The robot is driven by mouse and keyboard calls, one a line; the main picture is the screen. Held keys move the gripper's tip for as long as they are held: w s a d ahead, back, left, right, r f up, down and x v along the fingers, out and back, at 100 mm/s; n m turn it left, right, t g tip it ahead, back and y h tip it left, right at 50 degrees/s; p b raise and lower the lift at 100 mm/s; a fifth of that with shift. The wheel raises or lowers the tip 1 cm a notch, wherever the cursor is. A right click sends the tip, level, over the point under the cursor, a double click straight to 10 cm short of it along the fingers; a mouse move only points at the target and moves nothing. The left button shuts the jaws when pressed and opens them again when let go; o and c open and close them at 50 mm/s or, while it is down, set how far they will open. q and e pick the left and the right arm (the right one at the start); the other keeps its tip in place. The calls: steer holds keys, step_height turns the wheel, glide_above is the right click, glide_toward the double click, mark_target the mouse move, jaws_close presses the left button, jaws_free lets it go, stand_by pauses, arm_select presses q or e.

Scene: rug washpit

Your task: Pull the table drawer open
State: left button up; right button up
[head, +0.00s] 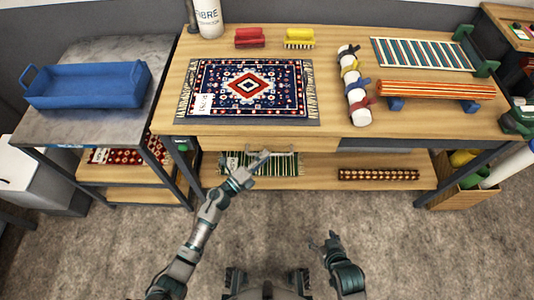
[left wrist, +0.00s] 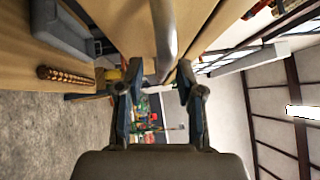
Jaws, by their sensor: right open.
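The wooden table (head: 150,125) has a drawer (head: 222,143) under its front edge, and the drawer looks closed. A grey metal bar handle (head: 285,151) runs along the drawer front. My left gripper (head: 264,156) is at the handle, near its left part. In the left wrist view the handle (left wrist: 164,35) reaches in from the top, between the spread fingers of my left gripper (left wrist: 160,80). The fingers are apart, and I see no clear contact with the bar. My right gripper (head: 325,241) is open and empty, low over the floor, away from the table.
A patterned rug (head: 250,90), brushes (head: 299,38) and a rolled bundle (head: 354,85) lie on the tabletop. A side table with a blue tray (head: 87,84) stands left. The floor (head: 400,250) in front is clear.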

arm_select(q)
steer(key=shift+x, duration=0.85)
steer(key=shift+w+d, duration=0.1)
steer(key=shift+d, duration=0.15)
arm_select(e)
steer(key=shift+w+r+t, duration=0.15)
steer(key=shift+w+t, duration=0.15)
steer(key=shift+w, duration=0.05)
arm_select(q)
jaws_close()
steer(key=shift+a, duration=0.1)
arm_select(e)
steer(key=shift+s, duration=0.1)
